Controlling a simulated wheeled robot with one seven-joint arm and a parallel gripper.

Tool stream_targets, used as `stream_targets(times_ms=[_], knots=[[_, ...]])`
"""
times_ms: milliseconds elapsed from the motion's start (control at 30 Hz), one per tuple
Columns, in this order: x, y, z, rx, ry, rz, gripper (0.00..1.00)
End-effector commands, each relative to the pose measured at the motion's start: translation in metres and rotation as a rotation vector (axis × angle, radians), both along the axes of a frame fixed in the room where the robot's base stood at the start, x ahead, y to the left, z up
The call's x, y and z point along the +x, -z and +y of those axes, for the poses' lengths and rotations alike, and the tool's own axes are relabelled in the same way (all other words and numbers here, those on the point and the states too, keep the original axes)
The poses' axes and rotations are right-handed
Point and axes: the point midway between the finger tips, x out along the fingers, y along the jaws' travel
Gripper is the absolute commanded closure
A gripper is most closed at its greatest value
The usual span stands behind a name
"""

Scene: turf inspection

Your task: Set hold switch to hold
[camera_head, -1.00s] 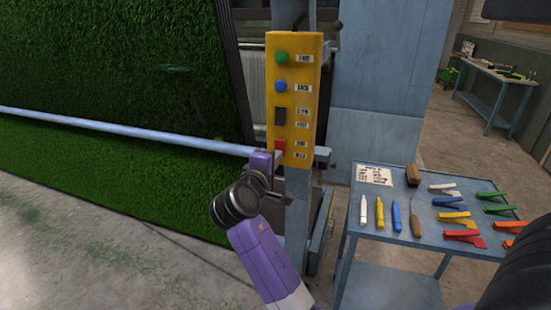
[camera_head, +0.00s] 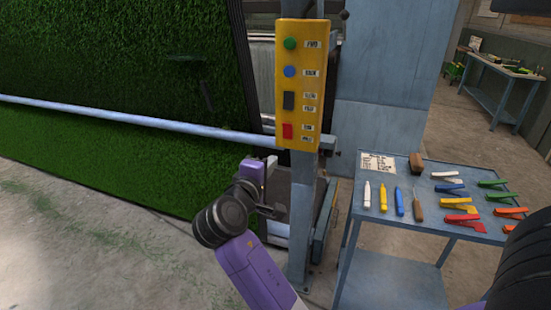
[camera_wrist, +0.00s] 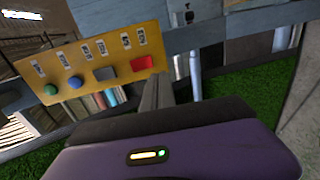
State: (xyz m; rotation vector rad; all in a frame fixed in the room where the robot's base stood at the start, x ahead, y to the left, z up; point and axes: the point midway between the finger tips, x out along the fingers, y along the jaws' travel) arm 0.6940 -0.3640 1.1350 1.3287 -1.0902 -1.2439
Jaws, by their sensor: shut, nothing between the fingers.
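The yellow control panel (camera_head: 301,85) is mounted on a blue-grey post. Its lowest control is a red switch (camera_head: 287,131) with two small labels beside it, too blurred to read surely. The red switch also shows in the wrist view (camera_wrist: 141,63), at the panel's right end. I cannot tell which way it is set. My gripper (camera_head: 272,163) is below and left of the panel, apart from the switch. In the wrist view the closed fingers (camera_wrist: 158,92) point toward the panel's red-switch end, with nothing between them.
Above the red switch are a dark switch (camera_head: 289,101), a blue button (camera_head: 289,72) and a green button (camera_head: 290,43). A pale bar (camera_head: 130,118) crosses the turf (camera_head: 110,60) at left. A blue cart (camera_head: 400,221) with markers and clips stands at right.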

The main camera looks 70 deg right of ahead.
Motion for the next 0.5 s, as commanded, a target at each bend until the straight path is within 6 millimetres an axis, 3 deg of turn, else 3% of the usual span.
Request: stream_targets(times_ms=[200, 500], knots=[[-0.002, 0.005, 0.027, 0.001, -0.002, 0.0, 1.0], [-0.003, 0.004, 0.032, 0.0, 0.001, 0.0, 1.0]])
